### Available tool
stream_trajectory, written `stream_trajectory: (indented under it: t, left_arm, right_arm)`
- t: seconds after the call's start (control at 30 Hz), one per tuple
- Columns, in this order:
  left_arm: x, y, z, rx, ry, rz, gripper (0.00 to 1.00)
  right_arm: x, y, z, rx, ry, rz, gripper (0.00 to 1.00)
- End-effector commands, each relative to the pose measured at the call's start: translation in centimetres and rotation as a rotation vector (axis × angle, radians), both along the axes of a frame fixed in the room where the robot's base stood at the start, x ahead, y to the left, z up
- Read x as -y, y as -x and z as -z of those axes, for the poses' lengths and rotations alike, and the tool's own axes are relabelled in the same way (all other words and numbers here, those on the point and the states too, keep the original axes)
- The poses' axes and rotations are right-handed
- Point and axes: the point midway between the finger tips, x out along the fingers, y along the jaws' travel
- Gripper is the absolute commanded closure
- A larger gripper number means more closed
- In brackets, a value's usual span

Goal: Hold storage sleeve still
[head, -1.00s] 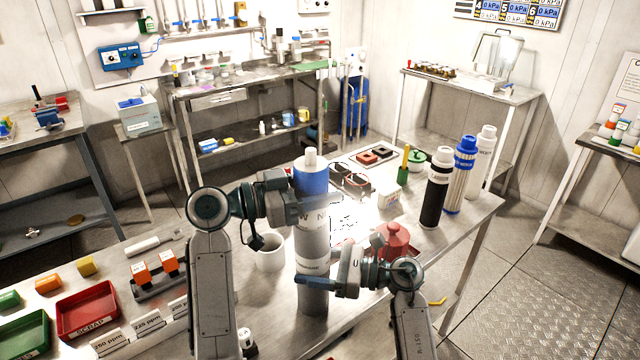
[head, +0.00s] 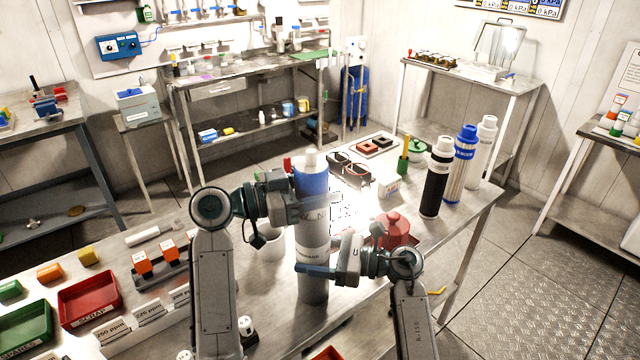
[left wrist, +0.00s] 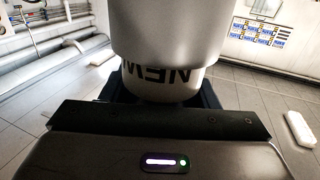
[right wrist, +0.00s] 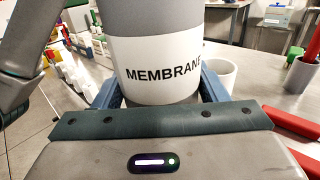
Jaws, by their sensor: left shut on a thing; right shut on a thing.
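The storage sleeve (head: 313,288) is a grey upright cylinder in the middle of the head view, with a white band lettered MEMBRANE (right wrist: 165,72). A blue-topped membrane cylinder (head: 311,178) with a white tip rises in line above it. My right gripper (head: 318,272) is shut around the sleeve at its lower part, just below the lettering. My left gripper (head: 300,205) is shut higher up, on the white part lettered NEW (left wrist: 165,80), just below the blue. The join between cylinder and sleeve is not clear behind the grippers.
A white cup (head: 272,246) stands close behind the sleeve on the left. A red lidded pot (head: 396,230) is close on the right. Black, blue and white canisters (head: 437,180) stand further right. A red tray (head: 90,300) is at the front left.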

Motion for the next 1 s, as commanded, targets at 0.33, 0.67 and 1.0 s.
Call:
stream_trajectory:
  t: [0.33, 0.67, 1.0]
  left_arm:
    - [0.0, 0.0, 0.7, 0.001, 0.002, 0.000, 0.65]
    - [0.0, 0.0, 1.5, 0.002, 0.003, 0.000, 0.65]
    - [0.0, 0.0, 2.3, 0.001, 0.003, -0.001, 0.65]
  right_arm:
    - [0.0, 0.0, 0.0, 0.000, 0.000, 0.000, 0.68]
    - [0.0, 0.0, 0.0, 0.000, 0.000, 0.000, 0.68]
    - [0.0, 0.0, 0.0, 0.000, 0.000, 0.000, 0.68]
